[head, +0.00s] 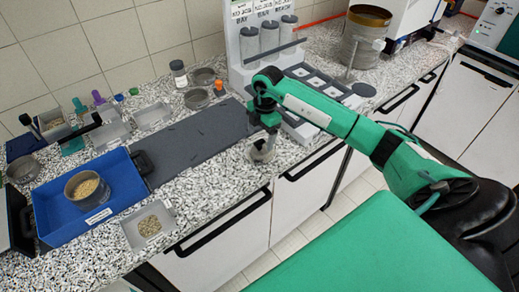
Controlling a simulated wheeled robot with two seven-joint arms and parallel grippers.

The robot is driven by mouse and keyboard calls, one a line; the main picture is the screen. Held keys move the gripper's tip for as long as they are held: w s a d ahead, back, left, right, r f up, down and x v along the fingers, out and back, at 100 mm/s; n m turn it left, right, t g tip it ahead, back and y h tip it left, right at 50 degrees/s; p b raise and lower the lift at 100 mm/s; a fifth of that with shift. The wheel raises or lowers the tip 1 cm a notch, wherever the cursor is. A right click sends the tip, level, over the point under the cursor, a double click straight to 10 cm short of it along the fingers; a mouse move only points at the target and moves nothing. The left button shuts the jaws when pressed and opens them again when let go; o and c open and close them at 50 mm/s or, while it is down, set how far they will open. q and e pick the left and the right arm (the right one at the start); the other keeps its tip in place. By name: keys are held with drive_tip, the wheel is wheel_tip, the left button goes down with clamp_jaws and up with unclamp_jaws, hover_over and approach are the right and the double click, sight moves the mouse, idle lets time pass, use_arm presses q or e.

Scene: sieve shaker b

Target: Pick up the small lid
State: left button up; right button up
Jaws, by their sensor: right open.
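My right gripper (262,150) comes in from the right and points down at the front edge of the speckled counter. Its jaws are open. A small pale round piece at the fingertips is partly hidden by the gripper; I cannot tell whether it is the small lid or part of the gripper. A dark grey disc (364,90) lies at the right end of the white rack and looks lid-like. Two small shallow metal dishes (196,98) sit behind the grey mat. My left gripper is not in view.
A blue tray (65,226) holds a metal sieve of grains (86,189). A clear dish of grains (149,226) is at the front edge. The grey mat (190,143) is bare. A white rack (240,55) with grey cylinders stands behind my right arm.

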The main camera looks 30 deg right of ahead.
sight(260, 141)
drive_tip(key=f, duration=0.1)
drive_tip(key=f+p, duration=0.1)
drive_tip(key=f, duration=0.1)
drive_tip(key=shift+s+a+f, duration=0.2)
drive_tip(key=shift+a, duration=0.1)
drive_tip(key=shift+f, duration=0.35)
drive_tip(key=shift+c, duration=0.5)
drive_tip(key=c, duration=1.1)
drive_tip(key=shift+o, duration=0.2)
